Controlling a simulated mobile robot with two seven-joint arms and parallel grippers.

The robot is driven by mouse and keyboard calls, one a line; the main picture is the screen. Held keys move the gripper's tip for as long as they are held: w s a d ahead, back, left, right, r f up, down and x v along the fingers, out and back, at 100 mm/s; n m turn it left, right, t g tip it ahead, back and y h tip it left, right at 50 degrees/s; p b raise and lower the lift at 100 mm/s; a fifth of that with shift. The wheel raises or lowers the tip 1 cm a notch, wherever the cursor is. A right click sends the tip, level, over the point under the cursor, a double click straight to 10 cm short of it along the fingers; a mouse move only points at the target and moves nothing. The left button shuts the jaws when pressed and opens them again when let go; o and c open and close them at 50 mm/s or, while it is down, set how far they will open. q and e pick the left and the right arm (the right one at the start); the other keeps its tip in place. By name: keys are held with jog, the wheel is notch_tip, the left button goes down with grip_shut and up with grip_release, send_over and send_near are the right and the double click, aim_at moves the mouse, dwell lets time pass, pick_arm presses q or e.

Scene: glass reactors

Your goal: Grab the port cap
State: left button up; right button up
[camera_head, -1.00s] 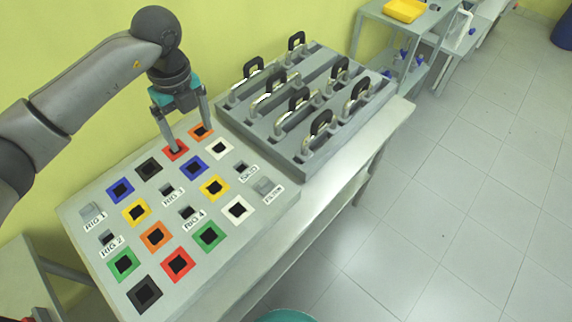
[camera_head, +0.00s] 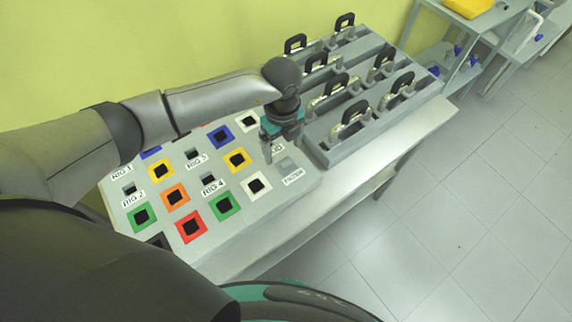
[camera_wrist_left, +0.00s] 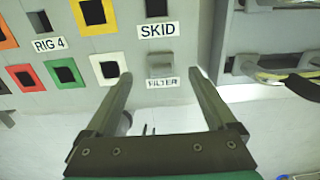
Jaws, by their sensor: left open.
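A small grey cap (camera_head: 285,163) sits on the panel (camera_head: 240,205) just above the label FILTER. My left gripper (camera_head: 281,156) points down over the panel's right part, near the SKID and FILTER labels. In the left wrist view its two fingers (camera_wrist_left: 160,73) are spread wide, with nothing between the pads. The cap lies between and slightly beyond the fingertips, with clear space on both sides. The exact height gap cannot be told. The SKID slot is partly hidden by the gripper in the head view.
The panel has several coloured square sockets, such as a white one (camera_head: 257,185) left of the cap. A grey rack (camera_head: 325,152) with several black-handled clamps stands close on the right.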

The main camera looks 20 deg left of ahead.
aim_at(285, 160)
pick_arm(q)
jog(key=f, duration=0.5)
jog(key=shift+s+d+f, duration=0.1)
jog(key=shift+d, duration=0.2)
grip_shut()
dwell(0.5)
